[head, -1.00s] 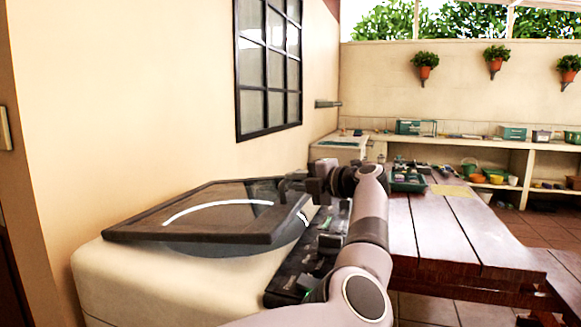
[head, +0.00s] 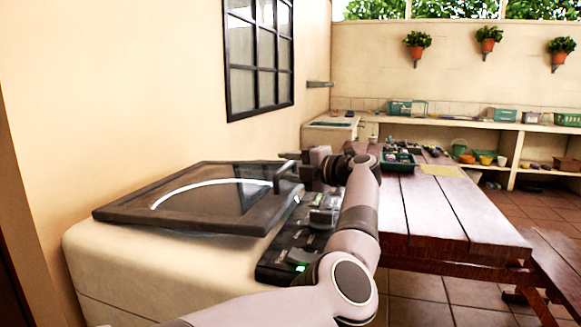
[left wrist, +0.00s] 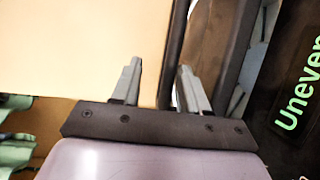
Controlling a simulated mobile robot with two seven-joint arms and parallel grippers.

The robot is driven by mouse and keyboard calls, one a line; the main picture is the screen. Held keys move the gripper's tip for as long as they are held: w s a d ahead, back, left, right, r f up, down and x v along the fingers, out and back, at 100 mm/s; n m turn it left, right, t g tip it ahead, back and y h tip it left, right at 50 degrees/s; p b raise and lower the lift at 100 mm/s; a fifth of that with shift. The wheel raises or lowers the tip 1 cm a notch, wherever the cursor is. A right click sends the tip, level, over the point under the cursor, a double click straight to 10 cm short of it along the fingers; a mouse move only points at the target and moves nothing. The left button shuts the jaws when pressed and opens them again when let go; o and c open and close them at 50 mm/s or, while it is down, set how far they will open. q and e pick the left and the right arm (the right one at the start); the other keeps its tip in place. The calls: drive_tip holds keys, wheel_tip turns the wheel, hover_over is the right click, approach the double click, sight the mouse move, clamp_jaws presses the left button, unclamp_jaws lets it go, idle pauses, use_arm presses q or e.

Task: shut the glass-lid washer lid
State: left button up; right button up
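The washer (head: 150,275) is a cream box against the wall at the left of the head view. My left gripper (head: 284,170) is at the lid's right far corner. In the left wrist view my left gripper (left wrist: 159,65) has its fingers apart, with the dark lid frame (left wrist: 174,55) close to the right finger. I see no firm grip on it. My right gripper is not in view.
The washer's dark control panel (head: 290,245) with a green light runs along its right side, under my arm. A wooden table (head: 440,215) with a green tray (head: 398,162) stands to the right. A barred window (head: 258,55) is on the wall above.

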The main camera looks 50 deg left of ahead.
use_arm(q)
drive_tip(key=shift+w+d+r+b, duration=0.1)
drive_tip(key=shift+d+r, duration=0.05)
drive_tip(key=shift+d, duration=1.05)
drive_tip(key=shift+w+d+r+b, duration=0.1)
drive_tip(key=shift+w+d, duration=0.05)
drive_tip(key=shift+d, duration=1)
drive_tip(key=shift+w+d+r+b, duration=0.1)
drive_tip(key=shift+d+r, duration=0.05)
drive_tip(key=shift+d, duration=1.05)
